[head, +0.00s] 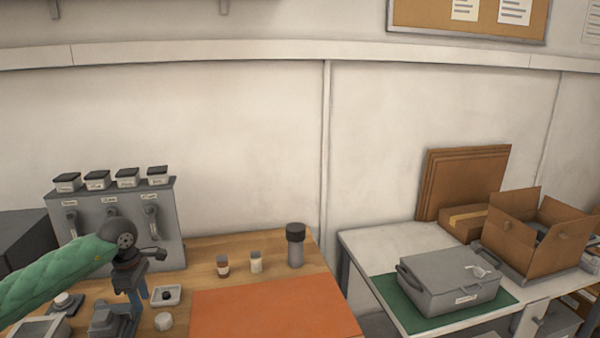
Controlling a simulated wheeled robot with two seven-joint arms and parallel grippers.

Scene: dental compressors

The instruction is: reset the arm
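My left arm, in a green quilted sleeve (58,275), reaches in from the left over the wooden bench. Its dark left gripper (138,294) points down in front of the grey panel unit, above the left part of the bench. Its fingers are small and overlap the things behind, so I cannot tell whether they are open or shut. No held object can be made out. My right arm and gripper are not in view.
Right table: grey case (450,283), open carton (530,245).

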